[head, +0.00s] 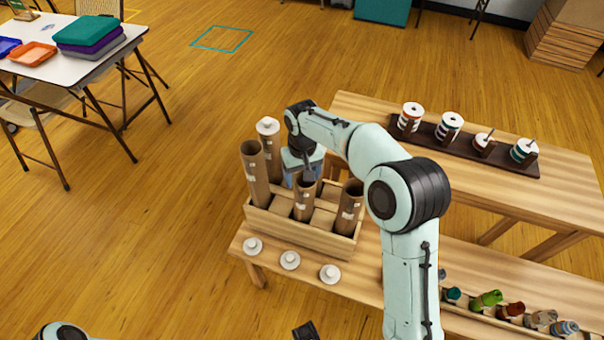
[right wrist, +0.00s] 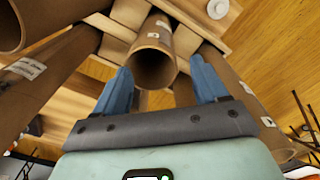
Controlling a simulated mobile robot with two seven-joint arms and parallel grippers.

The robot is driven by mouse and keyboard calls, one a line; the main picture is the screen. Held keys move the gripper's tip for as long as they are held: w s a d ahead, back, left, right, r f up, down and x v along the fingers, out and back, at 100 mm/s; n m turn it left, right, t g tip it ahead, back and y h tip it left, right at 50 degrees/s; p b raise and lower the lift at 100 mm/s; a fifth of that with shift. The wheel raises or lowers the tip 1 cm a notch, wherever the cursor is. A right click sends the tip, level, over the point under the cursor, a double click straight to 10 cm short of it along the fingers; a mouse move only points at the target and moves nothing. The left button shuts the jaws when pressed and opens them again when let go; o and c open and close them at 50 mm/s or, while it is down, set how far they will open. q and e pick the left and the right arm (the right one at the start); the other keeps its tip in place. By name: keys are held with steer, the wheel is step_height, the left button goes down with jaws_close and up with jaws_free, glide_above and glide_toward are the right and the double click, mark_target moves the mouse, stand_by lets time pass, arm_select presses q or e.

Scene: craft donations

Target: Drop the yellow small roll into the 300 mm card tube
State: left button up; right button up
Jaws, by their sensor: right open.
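Several brown card tubes stand in a wooden crate (head: 290,236); their labels are too small to read, so I cannot tell which is the 300 mm one. My right gripper (head: 303,174) is open, its blue fingers at the mouth of a middle tube (head: 303,205). In the right wrist view that tube (right wrist: 155,62) shows between and beyond the two fingertips, its mouth dark, with nothing visible inside. A taller open tube (head: 255,176) stands left, a shorter one (head: 349,207) right. I see no yellow small roll. My left gripper's fingers are not visible.
A white-capped tube (head: 268,134) stands at the crate's back left. Three white caps (head: 290,260) lie in front of the crate. Small coloured rolls (head: 488,299) lie in a row at right. Thread spools (head: 450,125) stand on a dark rack behind my right arm.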

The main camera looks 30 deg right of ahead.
steer(key=shift+s+f, duration=0.15)
steer(key=shift+f, duration=0.15)
step_height(320, 180, up, 14)
steer(key=p, duration=0.2)
steer(key=shift+p, duration=0.3)
